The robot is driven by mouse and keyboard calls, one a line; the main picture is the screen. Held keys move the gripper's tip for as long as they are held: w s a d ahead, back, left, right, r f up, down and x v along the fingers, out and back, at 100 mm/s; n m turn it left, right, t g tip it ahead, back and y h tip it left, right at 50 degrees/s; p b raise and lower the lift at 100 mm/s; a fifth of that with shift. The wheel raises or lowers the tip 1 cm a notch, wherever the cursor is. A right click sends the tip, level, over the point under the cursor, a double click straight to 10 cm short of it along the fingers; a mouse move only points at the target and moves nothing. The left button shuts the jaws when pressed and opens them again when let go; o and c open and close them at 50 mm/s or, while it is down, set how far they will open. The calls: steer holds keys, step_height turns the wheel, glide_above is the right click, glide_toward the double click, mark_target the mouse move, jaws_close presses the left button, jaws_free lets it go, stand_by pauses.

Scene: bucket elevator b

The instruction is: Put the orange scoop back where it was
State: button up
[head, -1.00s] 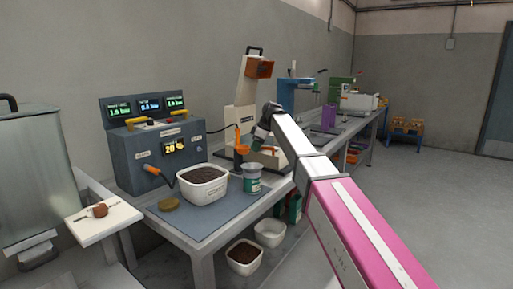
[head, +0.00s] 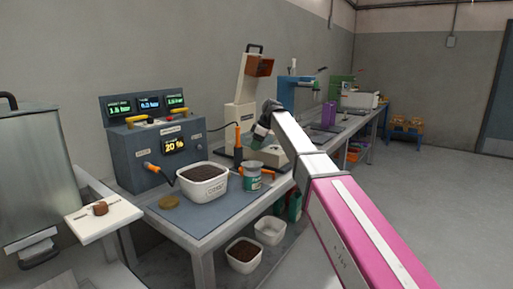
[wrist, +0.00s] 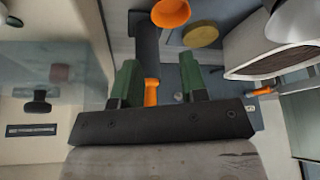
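An orange rounded cup shape (wrist: 171,12), which looks like the scoop, is cut off by the top edge of the wrist view. It lies beyond my fingertips. My gripper (wrist: 158,78) has its two green fingers apart. A dark upright bar with an orange end (wrist: 151,92) shows between them; nothing looks clamped. Whether the bar joins the cup, I cannot tell. In the head view my gripper (head: 260,136) is above the bench, right of a dark post with an orange handle (head: 237,134). I cannot make out the cup in the head view.
A white tub of dark material (head: 203,195), a green-white tin (head: 252,181) and a round tan lid (head: 169,202) stand on the bench mat. The display box (head: 160,155) is behind. A white tower (head: 242,97) stands close to my gripper. Floor at right is clear.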

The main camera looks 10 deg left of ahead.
steer(key=v, duration=1.2)
steer(key=s+d+f+m+h, duration=0.1)
steer(key=s+d+f+m, duration=0.15)
steer(key=d+f, duration=0.6)
steer(key=s+d+f+m, duration=0.2)
steer(key=d+f+m, duration=0.3)
steer(key=f, duration=0.7)
steer(key=s+d+f+m+h, duration=0.1)
steer(key=s+d+f+m, duration=0.1)
steer(key=d+f, duration=0.75)
steer(key=s+d+f+m+h, duration=0.1)
steer(key=s+d+f+m, duration=0.3)
steer(key=s+d+f, duration=0.4)
steer(key=s+d+f+m+h, duration=0.1)
steer(key=s+d+f+m, duration=0.3)
steer(key=s+d+f, duration=0.4)
step_height(320, 180, down, 5)
steer(key=shift+s+d+r+h, duration=0.2)
steer(key=shift+s+d+h, duration=0.1)
steer(key=shift+s, duration=0.85)
